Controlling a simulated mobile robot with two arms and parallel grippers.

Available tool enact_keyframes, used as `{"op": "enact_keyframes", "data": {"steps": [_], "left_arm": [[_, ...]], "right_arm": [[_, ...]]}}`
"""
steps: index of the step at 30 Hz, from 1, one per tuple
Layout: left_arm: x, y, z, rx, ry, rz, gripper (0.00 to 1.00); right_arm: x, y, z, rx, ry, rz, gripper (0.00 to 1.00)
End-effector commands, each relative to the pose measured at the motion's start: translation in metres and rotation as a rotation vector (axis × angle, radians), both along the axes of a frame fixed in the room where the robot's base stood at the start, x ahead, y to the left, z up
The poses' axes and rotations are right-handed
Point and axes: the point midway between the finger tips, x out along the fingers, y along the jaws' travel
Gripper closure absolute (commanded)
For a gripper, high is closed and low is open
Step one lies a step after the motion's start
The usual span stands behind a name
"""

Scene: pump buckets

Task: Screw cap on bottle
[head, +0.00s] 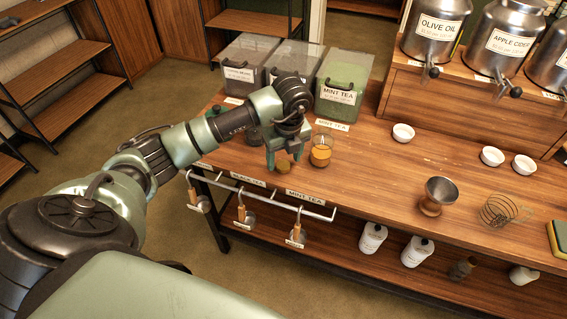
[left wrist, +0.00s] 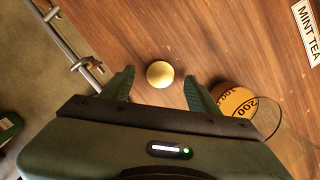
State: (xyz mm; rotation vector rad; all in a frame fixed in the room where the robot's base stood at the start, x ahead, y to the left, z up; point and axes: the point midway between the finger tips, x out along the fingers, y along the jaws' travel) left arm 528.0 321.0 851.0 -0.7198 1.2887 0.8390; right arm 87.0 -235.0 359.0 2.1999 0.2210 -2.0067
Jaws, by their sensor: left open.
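My left gripper (head: 276,158) is low over the table's front edge, its jaws apart and pointing down. In the head view, a small yellowish-brown thing (head: 284,165) shows beside the fingers. A clear glass vessel with orange contents (head: 321,153) stands just right of the gripper. It also shows in the left wrist view (left wrist: 236,101), with number marks, outside the right finger. My right gripper is out of view.
Three lidded bins, one labelled mint tea (head: 342,90), stand behind the gripper. A rail (head: 262,200) with hanging scoops runs along the front edge. White bottles (head: 372,238) stand on the lower shelf.

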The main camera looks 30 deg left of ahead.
Motion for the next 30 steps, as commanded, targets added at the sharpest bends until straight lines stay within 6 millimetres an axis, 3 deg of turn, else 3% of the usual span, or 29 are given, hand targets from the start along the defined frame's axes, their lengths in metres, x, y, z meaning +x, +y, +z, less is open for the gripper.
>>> {"op": "enact_keyframes", "data": {"steps": [5,15,17,22,30], "left_arm": [[0.002,0.002,-0.016,-0.001,-0.001,0.0,0.4],[0.002,0.002,-0.017,0.0,-0.002,0.0,0.4],[0.002,0.002,-0.017,0.0,-0.002,0.0,0.54],[0.002,0.002,-0.017,0.0,-0.002,0.0,1.0],[0.002,0.002,-0.017,0.0,-0.002,0.0,1.0]], "right_arm": [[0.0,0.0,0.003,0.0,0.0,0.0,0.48],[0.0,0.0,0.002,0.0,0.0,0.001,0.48],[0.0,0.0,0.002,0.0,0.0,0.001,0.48],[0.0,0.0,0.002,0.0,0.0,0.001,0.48],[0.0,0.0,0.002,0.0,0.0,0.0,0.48]]}}
